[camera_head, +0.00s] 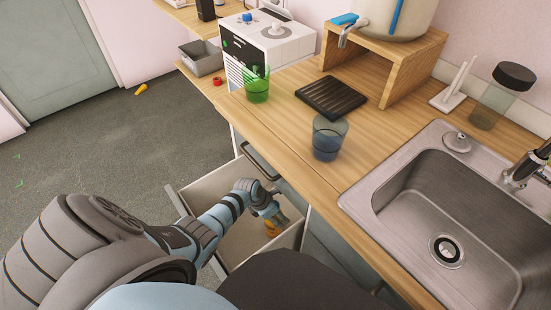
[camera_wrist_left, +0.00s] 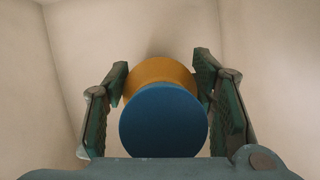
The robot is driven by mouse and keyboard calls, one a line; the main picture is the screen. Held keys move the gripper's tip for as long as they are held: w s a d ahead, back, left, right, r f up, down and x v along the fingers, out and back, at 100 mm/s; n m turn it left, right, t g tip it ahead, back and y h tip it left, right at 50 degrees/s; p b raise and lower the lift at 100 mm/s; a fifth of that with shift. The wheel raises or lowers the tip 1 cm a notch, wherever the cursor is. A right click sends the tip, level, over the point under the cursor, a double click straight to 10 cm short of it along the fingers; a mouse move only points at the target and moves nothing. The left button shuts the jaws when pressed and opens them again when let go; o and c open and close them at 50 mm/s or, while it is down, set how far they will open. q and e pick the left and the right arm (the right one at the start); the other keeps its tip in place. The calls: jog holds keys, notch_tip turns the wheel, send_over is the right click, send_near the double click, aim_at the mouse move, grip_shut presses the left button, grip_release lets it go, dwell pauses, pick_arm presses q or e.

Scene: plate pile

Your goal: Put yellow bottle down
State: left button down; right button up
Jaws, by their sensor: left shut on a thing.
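My left gripper (camera_head: 268,212) reaches down into an open drawer (camera_head: 236,255) below the counter. The yellow bottle (camera_head: 271,229) shows only as a small orange-yellow patch at its fingertips. In the left wrist view, the yellow bottle (camera_wrist_left: 160,72) has a round blue cap (camera_wrist_left: 163,121) facing the camera. The left gripper (camera_wrist_left: 165,95) is shut on it, with a green-padded finger on each side. Pale drawer walls surround it. Whether the bottle's base touches the drawer floor cannot be told. My right gripper is not in view.
The wooden counter (camera_head: 290,122) above the drawer holds a green cup (camera_head: 257,88), a blue-grey cup (camera_head: 329,138) and a black slotted tray (camera_head: 331,97). A metal sink (camera_head: 420,190) is at the right. The drawer's walls stand close around the gripper.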

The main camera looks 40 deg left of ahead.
pick_arm(q)
jog(key=c, duration=1.2)
grip_release()
jog(key=shift+f, duration=0.15)
jog(key=o, duration=0.5)
jog(key=s+a+r+p, duration=0.1)
jog(key=s+a+p, duration=0.2)
jog(key=s+a, duration=0.3)
jog(key=s, duration=0.5)
jog(key=shift+r, duration=0.25)
